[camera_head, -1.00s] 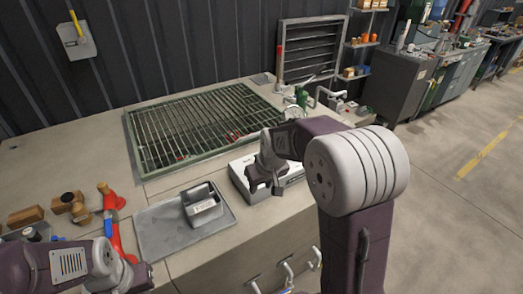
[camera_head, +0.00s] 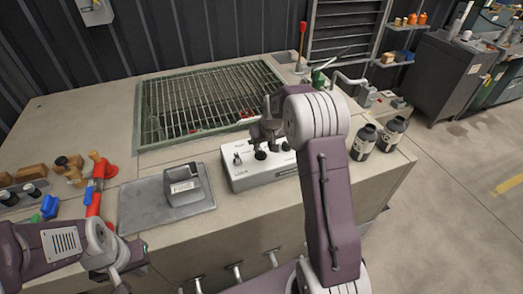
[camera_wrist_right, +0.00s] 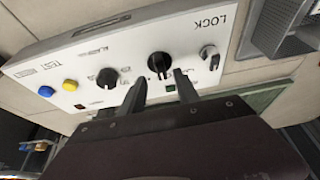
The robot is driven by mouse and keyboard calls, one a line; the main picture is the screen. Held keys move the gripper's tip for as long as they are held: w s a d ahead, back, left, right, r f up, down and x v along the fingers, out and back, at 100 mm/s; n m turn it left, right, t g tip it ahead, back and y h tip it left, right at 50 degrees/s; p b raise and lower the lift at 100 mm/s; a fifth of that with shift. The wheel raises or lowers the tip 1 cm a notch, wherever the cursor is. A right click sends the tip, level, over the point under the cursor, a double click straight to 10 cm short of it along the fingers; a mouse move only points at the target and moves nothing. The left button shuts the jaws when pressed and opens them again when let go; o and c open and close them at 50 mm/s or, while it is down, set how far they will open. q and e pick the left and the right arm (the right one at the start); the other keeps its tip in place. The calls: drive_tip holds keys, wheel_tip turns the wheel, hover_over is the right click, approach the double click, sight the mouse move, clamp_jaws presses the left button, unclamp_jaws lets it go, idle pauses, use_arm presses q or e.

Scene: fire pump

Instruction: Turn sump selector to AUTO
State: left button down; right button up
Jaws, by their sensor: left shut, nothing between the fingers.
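A white control box (camera_head: 236,176) sits on the bench in the head view; its panel (camera_wrist_right: 125,55) fills much of the right wrist view. It carries a black knob (camera_wrist_right: 160,62), a second black knob (camera_wrist_right: 107,77), a key switch (camera_wrist_right: 208,52) marked LOCK, and yellow and blue buttons. Other labels are too small to read, so I cannot tell which knob is the sump selector. My right gripper (camera_wrist_right: 160,78) is open, its fingertips on either side of the first black knob; contact is unclear. In the head view my right gripper (camera_head: 266,132) is over the box. My left gripper (camera_head: 126,262) is shut and empty, front left.
A grey tray (camera_head: 140,212) with a grey device (camera_head: 184,185) lies left of the box. A green-framed grating (camera_head: 200,103) is behind. Black bottles (camera_head: 364,142) stand to the right. Red and blue fittings (camera_head: 94,197) and wooden blocks lie at left.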

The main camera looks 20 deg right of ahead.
sight(261, 151)
drive_tip(key=x, duration=0.5)
drive_tip(key=shift+w+f, duration=0.1)
drive_tip(key=shift+f, duration=0.1)
clamp_jaws()
